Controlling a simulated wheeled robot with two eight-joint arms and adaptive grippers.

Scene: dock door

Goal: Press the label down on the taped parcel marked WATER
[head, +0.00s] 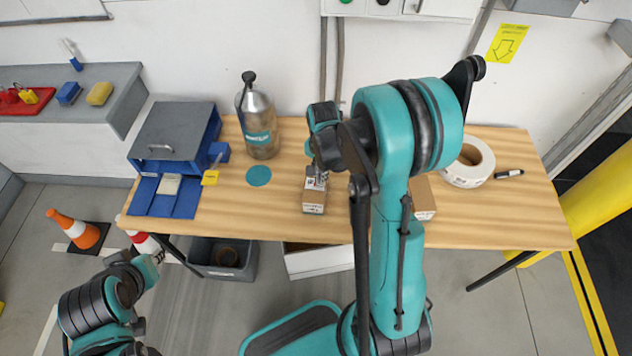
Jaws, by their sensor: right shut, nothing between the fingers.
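A small brown parcel (313,207) with pale markings on its front lies on the wooden table, left of my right arm. The print is too small to read as WATER. My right gripper (319,182) points down at the top of this parcel, shut and empty. I cannot tell whether its tips touch the label; the gripper hides part of the parcel's top. A second brown parcel (423,200) is partly hidden behind my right arm. My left gripper (154,262) is low at the left, in front of the table, and its fingers are not clear.
The wooden table (275,205) also holds a metal bottle (259,125), a blue tray unit (168,200), a teal disc (259,176), a tape roll (468,163) and a black marker (509,174). A grey bin (205,262) and a white box (320,259) stand below.

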